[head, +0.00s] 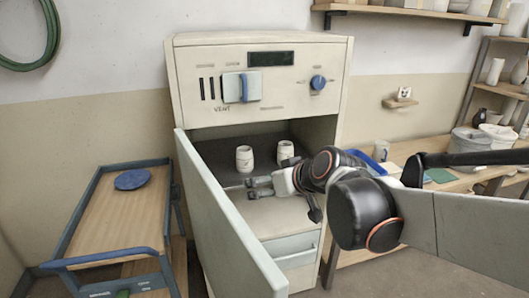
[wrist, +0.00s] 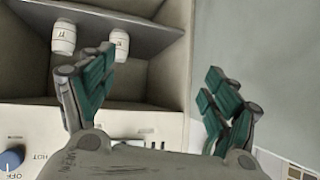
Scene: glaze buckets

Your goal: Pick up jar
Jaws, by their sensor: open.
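Two small cream jars stand side by side on the dark shelf inside the open cabinet, a left jar (head: 245,158) and a right jar (head: 285,152). In the wrist view, which looks upside down, both jars show at upper left, one at the edge (wrist: 63,38) and one (wrist: 118,45) beside my left-hand finger. That finger partly overlaps the second jar in the picture. My gripper (head: 250,187) is in front of and below the jars in the head view, apart from both. Its green-padded fingers (wrist: 160,65) are spread wide with nothing between them.
The cabinet door (head: 225,225) stands open at the front left. The control panel (head: 262,80) is above the opening. A wooden trolley (head: 105,215) with a blue disc (head: 132,180) is at left. A bench (head: 445,182) with grey buckets (head: 468,147) is at right.

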